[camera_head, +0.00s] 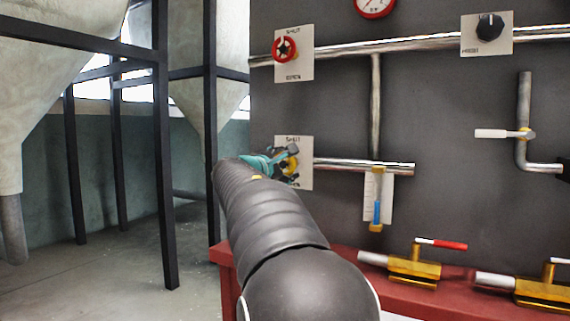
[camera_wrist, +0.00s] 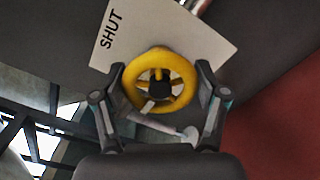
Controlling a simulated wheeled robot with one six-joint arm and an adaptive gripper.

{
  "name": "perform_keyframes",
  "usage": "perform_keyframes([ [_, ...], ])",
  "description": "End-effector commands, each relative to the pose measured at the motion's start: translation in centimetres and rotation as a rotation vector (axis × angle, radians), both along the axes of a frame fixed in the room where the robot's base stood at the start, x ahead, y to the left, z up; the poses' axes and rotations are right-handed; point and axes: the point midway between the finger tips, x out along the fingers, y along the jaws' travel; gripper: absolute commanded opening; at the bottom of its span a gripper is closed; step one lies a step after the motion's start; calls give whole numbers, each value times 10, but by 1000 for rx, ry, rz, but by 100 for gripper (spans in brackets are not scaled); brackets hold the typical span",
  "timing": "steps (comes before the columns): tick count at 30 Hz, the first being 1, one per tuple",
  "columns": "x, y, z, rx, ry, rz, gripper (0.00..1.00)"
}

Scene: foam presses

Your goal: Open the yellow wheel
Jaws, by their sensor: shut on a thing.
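The yellow wheel (camera_wrist: 133,92) is a round handwheel with a dark centre, mounted in front of a white plate (camera_wrist: 205,45) marked "SHUT". In the wrist view my gripper (camera_wrist: 161,88) has one finger on each side of the wheel, and it is shut on the rim. In the head view my gripper (camera_head: 274,163) is at the wall panel, and only part of the yellow wheel (camera_head: 292,162) shows behind it. The plate (camera_head: 306,178) there has its lower part covered by my arm and gripper.
A red wheel (camera_head: 286,49) on a SHUT/OPEN plate is above. Brass valves (camera_head: 414,267) stand on the red ledge (camera_head: 345,262) below. Dark posts (camera_head: 163,150) stand left.

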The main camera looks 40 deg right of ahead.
Motion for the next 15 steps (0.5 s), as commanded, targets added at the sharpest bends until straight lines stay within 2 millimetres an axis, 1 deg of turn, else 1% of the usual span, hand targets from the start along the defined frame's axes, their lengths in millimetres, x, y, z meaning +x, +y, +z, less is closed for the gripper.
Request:
perform_keyframes([
  [8, 0, 0, 2, -3, -2, 1, 38],
  [9, 0, 0, 2, -3, -2, 1, 78],
  [11, 0, 0, 2, -3, -2, 1, 93],
  [12, 0, 0, 2, -2, -2, 1, 99],
  [15, 0, 0, 1, -2, -2, 2, 99],
])
